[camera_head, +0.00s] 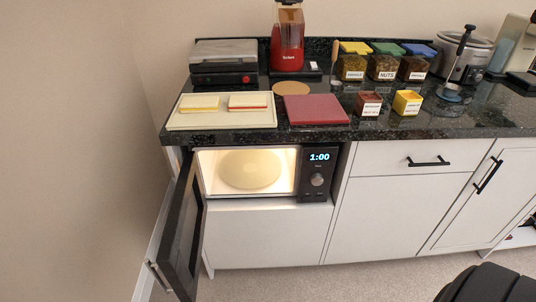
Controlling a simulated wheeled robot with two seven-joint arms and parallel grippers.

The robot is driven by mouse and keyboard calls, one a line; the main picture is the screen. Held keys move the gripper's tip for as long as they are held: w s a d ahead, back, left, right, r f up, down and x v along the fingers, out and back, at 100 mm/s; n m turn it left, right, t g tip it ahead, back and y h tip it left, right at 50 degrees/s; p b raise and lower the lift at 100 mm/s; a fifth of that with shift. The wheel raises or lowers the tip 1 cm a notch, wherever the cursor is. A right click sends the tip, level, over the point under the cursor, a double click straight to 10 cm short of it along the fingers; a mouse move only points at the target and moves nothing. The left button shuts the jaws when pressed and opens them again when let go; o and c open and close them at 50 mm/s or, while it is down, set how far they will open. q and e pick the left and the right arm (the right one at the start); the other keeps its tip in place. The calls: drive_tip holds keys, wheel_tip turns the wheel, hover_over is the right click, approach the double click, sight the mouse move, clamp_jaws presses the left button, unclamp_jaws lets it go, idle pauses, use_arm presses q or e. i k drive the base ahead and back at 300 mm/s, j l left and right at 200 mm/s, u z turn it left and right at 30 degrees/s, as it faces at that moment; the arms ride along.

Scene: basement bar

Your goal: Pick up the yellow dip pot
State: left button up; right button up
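The yellow dip pot (407,103) is a small square pot with a white label on its front. It stands upright on the dark granite counter (352,127), near the front edge, right of the middle of the view. A similar dark red pot (369,104) stands just to its left, with a small gap between them. Neither of my grippers shows in the head view, and nothing is touching the yellow pot.
Lidded jars (385,67) stand behind the pots. A red board (316,109) and a pale board (190,120) with sandwiches lie to the left. Below, the lit microwave (318,190) has its door (183,225) open. A cooker (469,55) stands at the right.

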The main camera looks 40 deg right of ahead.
sight(406, 103)
drive_tip(key=z, duration=2.05)
drive_tip(key=i+l+u, duration=0.2)
drive_tip(key=i+l, duration=0.35)
drive_tip(key=i, duration=0.05)
